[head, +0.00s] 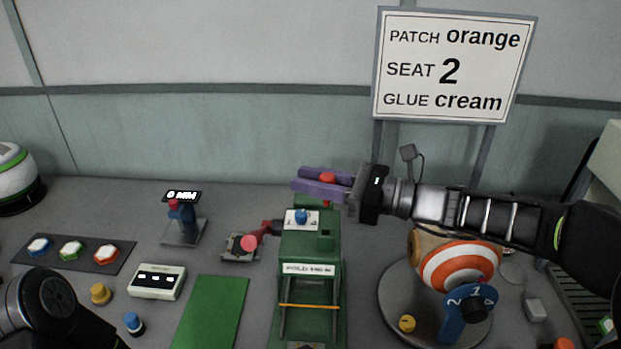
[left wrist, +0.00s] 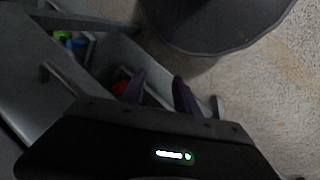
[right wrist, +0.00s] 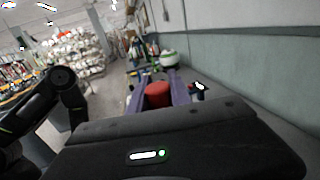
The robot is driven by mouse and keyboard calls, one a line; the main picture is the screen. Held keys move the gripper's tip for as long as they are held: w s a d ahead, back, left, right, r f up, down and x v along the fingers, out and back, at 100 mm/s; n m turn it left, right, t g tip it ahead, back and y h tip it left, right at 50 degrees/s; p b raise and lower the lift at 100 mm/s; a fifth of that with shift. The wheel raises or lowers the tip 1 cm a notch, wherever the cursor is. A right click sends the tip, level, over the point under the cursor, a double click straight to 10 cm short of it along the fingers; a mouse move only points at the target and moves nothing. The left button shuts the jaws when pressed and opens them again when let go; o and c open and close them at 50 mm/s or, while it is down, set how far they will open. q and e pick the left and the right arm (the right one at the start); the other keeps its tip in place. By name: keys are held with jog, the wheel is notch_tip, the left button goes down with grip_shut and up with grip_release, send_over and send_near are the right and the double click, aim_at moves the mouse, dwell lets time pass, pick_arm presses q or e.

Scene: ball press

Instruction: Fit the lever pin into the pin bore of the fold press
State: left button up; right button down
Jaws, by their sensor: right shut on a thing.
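The green fold press (head: 310,268) stands on the table in the middle of the head view, with a blue knob on a white plate on top. My right gripper (head: 322,182) is above its rear top, its purple fingers pointing left. It is shut on a red-headed piece, seemingly the lever pin (head: 328,178); the red head also shows between the fingers in the right wrist view (right wrist: 157,92). The pin's lower end and the pin bore are hidden or too small to tell. My left gripper (left wrist: 160,88) is open and apart from the press, over a grey drawer or bin.
Left of the press are a red-ended lever fixture (head: 249,242), a green mat (head: 211,315), a button box (head: 157,282) and a gauge stand (head: 184,225). Right is a round turntable (head: 392,310) with an orange-and-white ball (head: 458,268). A sign (head: 453,66) stands behind.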

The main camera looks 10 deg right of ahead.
jog(key=shift+f+b, duration=1.8)
jog(key=shift+f, duration=0.85)
jog(key=shift+f+b, duration=1.65)
jog(key=shift+f, duration=0.7)
jog(key=c, duration=1.1)
grip_release()
jog(key=shift+d, duration=0.15)
jog(key=v, duration=0.7)
jog(key=shift+s+d+b, duration=0.2)
jog(key=shift+d+b, duration=0.05)
jog(key=shift+b, duration=0.15)
jog(key=shift+r, duration=0.15)
